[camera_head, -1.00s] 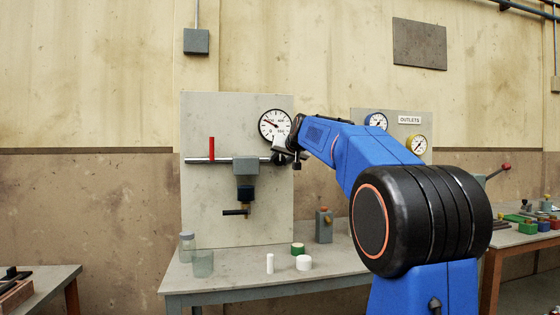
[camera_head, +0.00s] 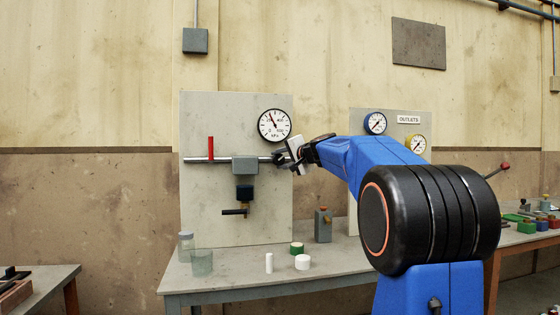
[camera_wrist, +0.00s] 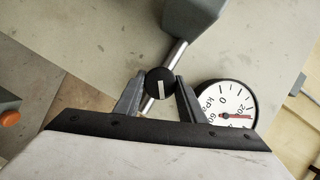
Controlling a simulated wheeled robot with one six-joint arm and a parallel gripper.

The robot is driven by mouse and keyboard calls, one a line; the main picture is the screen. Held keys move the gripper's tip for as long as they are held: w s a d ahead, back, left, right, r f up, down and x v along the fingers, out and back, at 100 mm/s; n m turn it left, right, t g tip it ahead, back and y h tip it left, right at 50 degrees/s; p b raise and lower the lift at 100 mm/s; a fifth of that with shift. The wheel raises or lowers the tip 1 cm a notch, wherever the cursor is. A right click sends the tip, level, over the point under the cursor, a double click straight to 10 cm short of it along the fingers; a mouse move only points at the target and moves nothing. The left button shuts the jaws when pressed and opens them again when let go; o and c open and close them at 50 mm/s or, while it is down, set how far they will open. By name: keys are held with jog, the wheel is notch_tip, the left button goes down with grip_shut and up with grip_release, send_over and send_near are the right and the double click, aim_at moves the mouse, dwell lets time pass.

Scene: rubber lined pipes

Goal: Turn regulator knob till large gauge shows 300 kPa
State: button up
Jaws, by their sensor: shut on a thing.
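The regulator knob (camera_wrist: 160,84) is a black round knob with a white mark, at the end of a metal pipe. In the wrist view it sits between the two fingers of my gripper (camera_wrist: 159,78), which is shut on it. In the head view my gripper (camera_head: 284,156) hides most of the knob. The large gauge (camera_head: 274,125) is white with a black rim, just above my gripper. Its needle points up and slightly left, between the 200 and 400 marks and nearer 200. The gauge also shows in the wrist view (camera_wrist: 232,98), its lower part hidden by my gripper body.
The grey regulator body (camera_head: 245,166) and a red lever (camera_head: 211,148) are on the pipe left of my gripper. Two smaller gauges (camera_head: 375,123) are on the panel at right. A jar (camera_head: 202,262) and small rolls (camera_head: 302,262) stand on the bench below.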

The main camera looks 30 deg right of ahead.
jog(key=shift+f+m+t, duration=0.1)
jog(key=shift+m+t, duration=0.2)
jog(key=shift+m, duration=0.2)
dwell(0.3)
jog(key=o, duration=1)
jog(key=shift+o, duration=0.2)
jog(key=shift+s, duration=0.1)
jog(key=s+d+r, duration=0.1)
jog(key=s, duration=1.6)
jog(key=shift+d+r, duration=0.35)
jog(key=shift+d, duration=0.05)
